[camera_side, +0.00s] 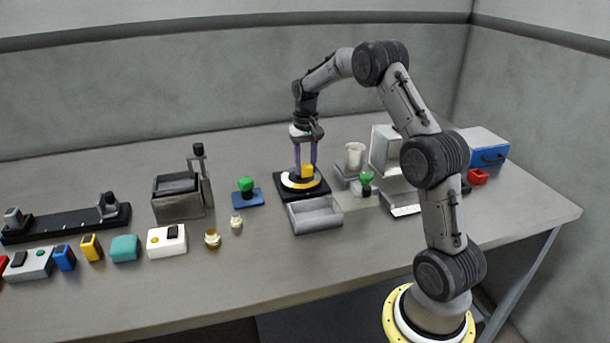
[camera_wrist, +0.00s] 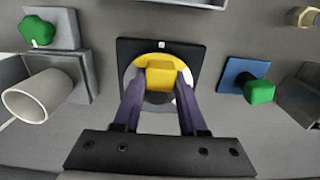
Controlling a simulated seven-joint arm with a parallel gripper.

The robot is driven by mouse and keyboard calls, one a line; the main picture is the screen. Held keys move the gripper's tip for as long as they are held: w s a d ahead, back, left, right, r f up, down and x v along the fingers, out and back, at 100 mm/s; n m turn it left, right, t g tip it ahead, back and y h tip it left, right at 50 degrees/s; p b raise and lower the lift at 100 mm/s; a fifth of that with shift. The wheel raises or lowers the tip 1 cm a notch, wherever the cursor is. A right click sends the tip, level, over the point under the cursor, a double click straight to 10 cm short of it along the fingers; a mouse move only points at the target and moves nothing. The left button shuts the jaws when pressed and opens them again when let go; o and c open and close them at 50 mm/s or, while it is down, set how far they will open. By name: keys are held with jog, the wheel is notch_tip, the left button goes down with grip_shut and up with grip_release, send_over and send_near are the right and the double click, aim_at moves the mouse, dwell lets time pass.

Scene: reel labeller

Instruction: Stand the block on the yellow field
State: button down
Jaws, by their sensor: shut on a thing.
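A small yellow block (camera_side: 307,171) is between the fingertips of my gripper (camera_side: 305,166), which is shut on it. It also shows in the wrist view (camera_wrist: 161,77), where my gripper (camera_wrist: 161,80) has one purple-grey finger on each side of it. Beneath is a round disc on a black square base (camera_side: 286,192). The disc carries a yellow field (camera_side: 292,183) and white parts. In the wrist view the yellow field (camera_wrist: 148,59) shows around the block's far edge. The block is low over or on the disc; I cannot tell whether it touches. Part of the disc is hidden by block and fingers.
A grey open tray (camera_side: 315,215) stands in front of the base. A blue plate with a green knob (camera_side: 246,185) is to the left. A white cup (camera_side: 355,156) and another green knob (camera_side: 366,178) are to the right. A metal box (camera_side: 178,207) stands farther left.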

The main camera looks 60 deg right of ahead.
aim_at(305, 175)
jog(key=shift+w+d+f, duration=0.15)
jog(key=shift+f, duration=1.6)
jog(key=shift+f, duration=0.15)
jog(key=shift+c, duration=2.3)
grip_release()
